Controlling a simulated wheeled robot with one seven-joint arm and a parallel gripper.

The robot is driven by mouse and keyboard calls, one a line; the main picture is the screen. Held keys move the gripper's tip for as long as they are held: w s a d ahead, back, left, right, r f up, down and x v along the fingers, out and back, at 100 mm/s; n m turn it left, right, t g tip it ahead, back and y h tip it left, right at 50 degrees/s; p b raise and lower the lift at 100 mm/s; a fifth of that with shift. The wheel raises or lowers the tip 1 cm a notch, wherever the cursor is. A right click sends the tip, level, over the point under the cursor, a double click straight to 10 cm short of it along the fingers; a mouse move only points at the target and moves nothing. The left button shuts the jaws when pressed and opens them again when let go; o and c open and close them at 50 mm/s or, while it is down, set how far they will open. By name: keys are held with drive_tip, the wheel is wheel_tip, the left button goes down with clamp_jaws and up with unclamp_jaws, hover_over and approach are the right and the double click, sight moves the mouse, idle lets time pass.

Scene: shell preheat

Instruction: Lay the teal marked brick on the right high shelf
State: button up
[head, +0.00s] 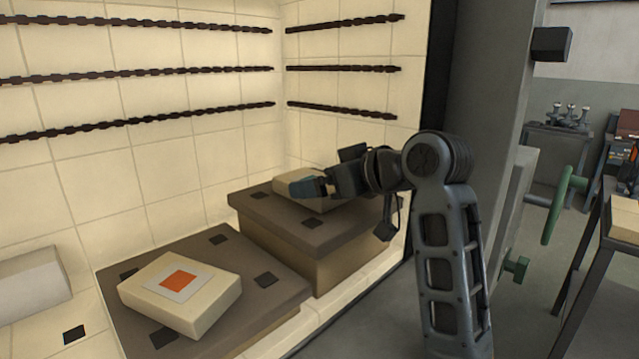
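A pale cream brick (284,178) lies on the dark top of the right high shelf (262,212). My gripper (306,187) reaches in from the right and is at this brick, covering much of its top. A blue-grey patch shows at the gripper's tip; I cannot tell whether it is a finger or a teal mark on the brick. The fingers are too small and covered to show whether they grip the brick. The brick looks flat and seems to rest on the shelf.
A lower dark shelf (232,255) at the front left holds a cream brick (205,311) with an orange mark. A pale rounded block (32,283) lies at the far left. Chains hang along the tiled walls. A grey frame post (480,100) stands close right of my arm.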

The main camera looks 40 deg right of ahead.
drive_tip(key=p+v, duration=0.1)
drive_tip(key=v, duration=0.7)
drive_tip(key=shift+s+r, duration=0.15)
drive_tip(key=shift+r, duration=0.15)
drive_tip(key=p+v, duration=0.1)
drive_tip(key=p, duration=0.1)
drive_tip(key=shift+s+p, duration=0.3)
drive_tip(key=shift+s, duration=0.25)
